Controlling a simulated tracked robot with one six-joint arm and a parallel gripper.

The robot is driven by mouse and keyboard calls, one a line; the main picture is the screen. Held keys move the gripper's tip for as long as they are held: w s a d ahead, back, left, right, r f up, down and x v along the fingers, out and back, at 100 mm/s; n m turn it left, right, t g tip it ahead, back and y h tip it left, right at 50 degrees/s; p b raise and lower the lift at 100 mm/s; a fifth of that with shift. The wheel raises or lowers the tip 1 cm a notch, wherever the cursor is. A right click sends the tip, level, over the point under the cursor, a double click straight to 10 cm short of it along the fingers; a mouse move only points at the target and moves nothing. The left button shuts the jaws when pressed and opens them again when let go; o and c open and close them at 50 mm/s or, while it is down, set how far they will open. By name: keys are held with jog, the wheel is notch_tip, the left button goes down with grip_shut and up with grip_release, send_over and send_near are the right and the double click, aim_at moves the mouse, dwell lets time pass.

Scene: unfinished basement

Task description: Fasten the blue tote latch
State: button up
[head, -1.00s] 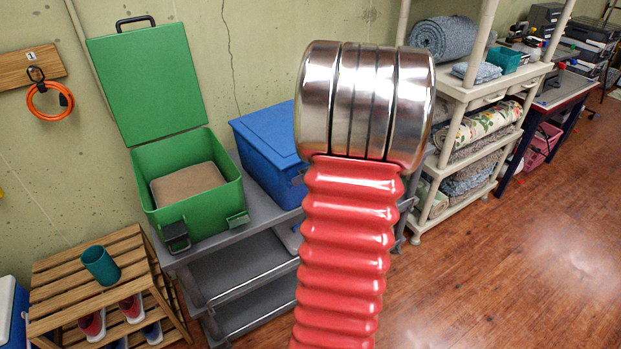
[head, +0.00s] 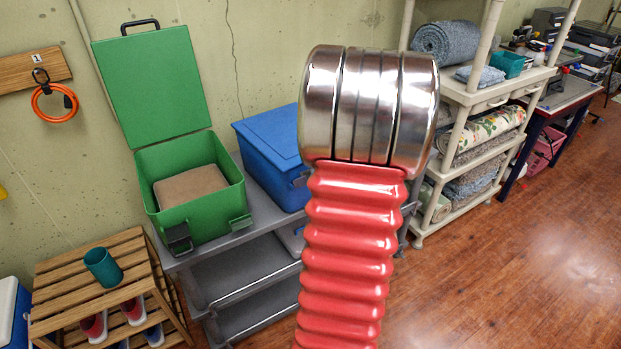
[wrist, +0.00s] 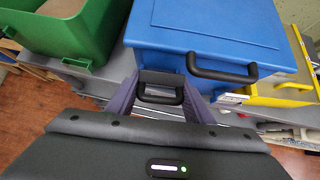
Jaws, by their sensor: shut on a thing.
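The blue tote (head: 270,143) stands on a grey shelf unit, partly hidden behind my arm in the head view. In the wrist view the blue tote (wrist: 205,25) has its lid down, with a dark handle (wrist: 222,72) at the front. The dark latch (wrist: 161,78) is on the tote's front, left of that handle, with its loop towards me. My gripper (wrist: 160,92) is shut on the latch, one finger on each side. In the head view my gripper is hidden behind my arm.
A green tote (head: 195,215) with its lid raised stands left of the blue one. A yellow container (wrist: 285,92) is to its right in the wrist view. A slatted wooden rack (head: 75,275) with a teal cup (head: 103,268) is at front left. The floor at right is clear.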

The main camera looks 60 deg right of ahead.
jog(key=shift+w+r, duration=0.1)
jog(key=shift+r, duration=0.1)
jog(key=o, duration=1.1)
jog(key=shift+c, duration=0.2)
jog(key=shift+o, duration=0.8)
jog(key=shift+f, duration=0.1)
jog(key=v, duration=1.4)
jog(key=shift+f, duration=0.1)
